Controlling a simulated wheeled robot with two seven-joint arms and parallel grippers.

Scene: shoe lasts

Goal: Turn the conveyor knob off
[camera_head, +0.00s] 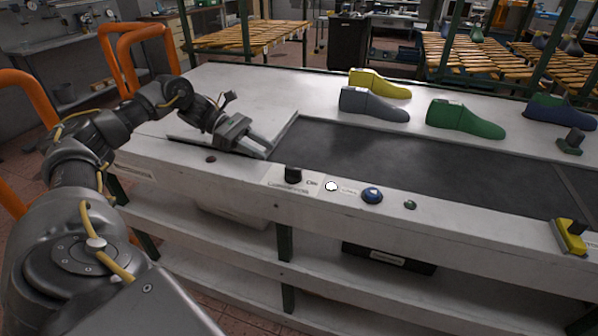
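The black conveyor knob (293,174) stands on the white front ledge of the conveyor table, beside printed labels too small to read. My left gripper (264,149) is above the left end of the conveyor, up and to the left of the knob and apart from it. Its fingers point to the right and down. They look close together, but the frame does not show clearly whether they are open or shut. I see nothing held in them. My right gripper is not in view.
A white button (331,186), a blue button (372,195) and a small green button (410,205) sit right of the knob. Grey (373,104), yellow (379,83), green (465,119) and blue (560,112) shoe lasts stand behind the dark belt (400,160). A yellow-and-black device (571,236) is at the right.

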